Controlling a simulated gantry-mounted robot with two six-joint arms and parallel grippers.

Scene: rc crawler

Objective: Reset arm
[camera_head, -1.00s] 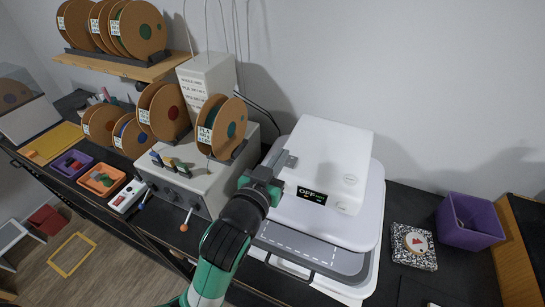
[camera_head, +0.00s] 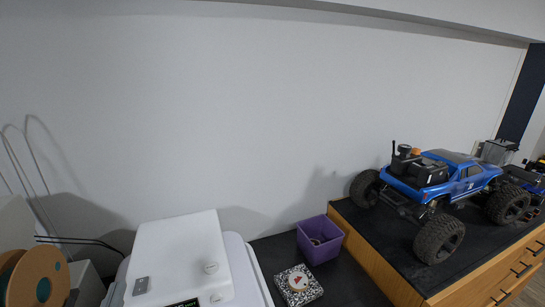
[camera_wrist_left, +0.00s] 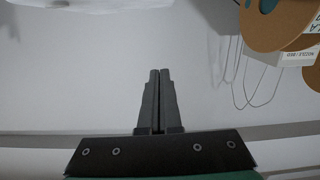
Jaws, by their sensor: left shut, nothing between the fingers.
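My left gripper (camera_wrist_left: 159,76) shows in the left wrist view, with its two dark fingers pressed together and nothing between them. It points toward a pale, plain wall. Neither of my arms shows in the head view. My right gripper is in no view.
In the head view, a white machine (camera_head: 180,255) stands at the lower left near a spool (camera_head: 38,275). A purple bin (camera_head: 320,240) and a speckled box (camera_head: 298,285) sit right of it. A blue RC truck (camera_head: 440,185) stands on the wooden cabinet (camera_head: 480,285). Spools (camera_wrist_left: 280,25) show in the wrist view.

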